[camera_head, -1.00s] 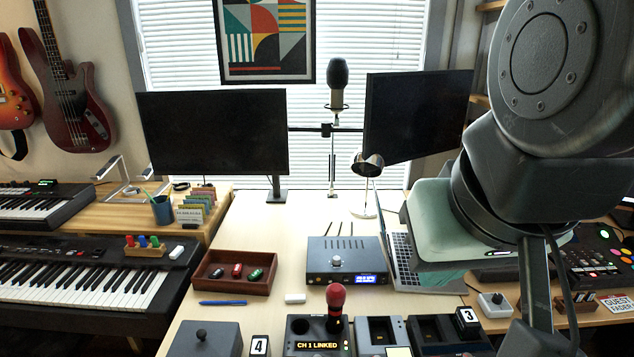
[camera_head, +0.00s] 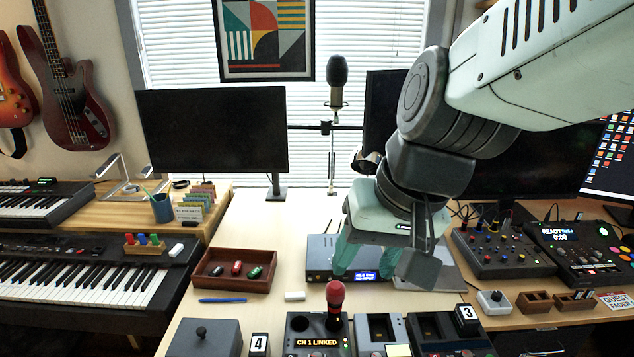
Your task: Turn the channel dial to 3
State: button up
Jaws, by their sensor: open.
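A dark grey box (camera_head: 318,262) with a lit blue display (camera_head: 364,276) stands at the middle of the desk. Its front knob is hidden behind my gripper, so its setting cannot be seen. The display text is too small to read surely. My gripper (camera_head: 346,266) is open, with teal fingers pointing down in front of the box's face. The pale green hand is above the box. Whether the fingers touch the knob cannot be told.
A red-topped stick (camera_head: 335,297) stands on the "CH 1 LINKED" unit (camera_head: 317,342) in front. A brown tray (camera_head: 210,280) with small coloured pieces is left of the box. A white eraser-like block (camera_head: 295,296) lies nearby. A laptop (camera_head: 440,270) sits at the right, partly hidden.

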jog(key=w+a+f+g, duration=0.2)
jog(key=w+a+f, duration=0.3)
jog(key=f, duration=0.4)
jog(key=g+h, duration=0.1)
jog(key=h, duration=0.2)
send_near(317, 356)
jog(key=shift+m, duration=0.4)
notch_tip(317, 356, down, 9)
jog(key=shift+d+f, duration=0.1)
jog(key=shift+d, duration=0.05)
grip_shut()
